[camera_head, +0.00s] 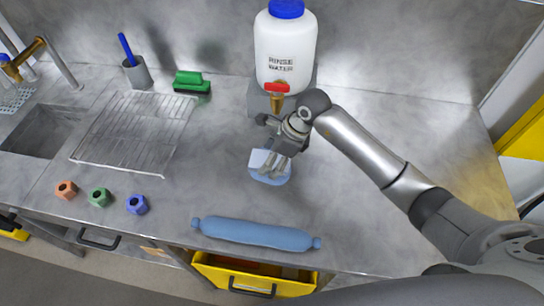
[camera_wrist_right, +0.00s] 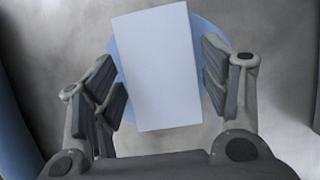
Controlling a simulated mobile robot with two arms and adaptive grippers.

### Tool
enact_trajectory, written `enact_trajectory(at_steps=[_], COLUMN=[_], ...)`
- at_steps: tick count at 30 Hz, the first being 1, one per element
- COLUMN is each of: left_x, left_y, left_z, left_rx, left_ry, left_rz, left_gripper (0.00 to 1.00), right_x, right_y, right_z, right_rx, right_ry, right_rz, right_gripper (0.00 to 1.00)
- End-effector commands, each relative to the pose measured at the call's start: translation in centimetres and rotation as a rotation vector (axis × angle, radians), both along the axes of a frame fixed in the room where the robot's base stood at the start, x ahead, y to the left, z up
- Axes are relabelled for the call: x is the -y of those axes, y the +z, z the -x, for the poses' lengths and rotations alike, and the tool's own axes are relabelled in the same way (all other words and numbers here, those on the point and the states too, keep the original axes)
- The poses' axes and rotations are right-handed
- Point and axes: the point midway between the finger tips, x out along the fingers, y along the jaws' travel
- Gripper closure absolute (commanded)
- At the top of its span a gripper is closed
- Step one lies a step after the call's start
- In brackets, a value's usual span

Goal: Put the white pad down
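The white pad (camera_wrist_right: 157,66) is a flat rectangle, seen between the two fingers in the right wrist view. It also shows beside the fingers in the head view (camera_head: 257,158). A pale blue disc (camera_head: 270,179) on the counter lies beneath it, its rim showing around the pad in the wrist view (camera_wrist_right: 206,34). My right gripper (camera_head: 275,167) points down over the disc. Its fingers (camera_wrist_right: 164,82) stand apart on both sides of the pad, with narrow gaps showing. Whether the pad lies flat on the disc is hard to tell. My left gripper is not in view.
A rinse water jug (camera_head: 285,48) stands on a grey block behind the gripper. A blue roll (camera_head: 255,234) lies near the front edge. The counter's right side has room.

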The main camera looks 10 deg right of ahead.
Motion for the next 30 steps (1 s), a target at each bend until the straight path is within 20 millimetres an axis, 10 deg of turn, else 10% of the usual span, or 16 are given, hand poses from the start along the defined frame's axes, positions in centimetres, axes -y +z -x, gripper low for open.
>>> enact_trajectory(at_steps=[15,30], left_x=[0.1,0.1], left_y=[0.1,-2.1], left_z=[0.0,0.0], left_rx=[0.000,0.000], left_ry=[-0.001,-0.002], left_rz=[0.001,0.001], left_gripper=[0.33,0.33], right_x=[0.3,3.8], right_y=[0.9,9.9], right_z=[0.0,1.4], right_rx=[0.003,0.003], right_ry=[-0.001,-0.002], right_rz=[0.001,0.001], right_gripper=[0.21,0.21])
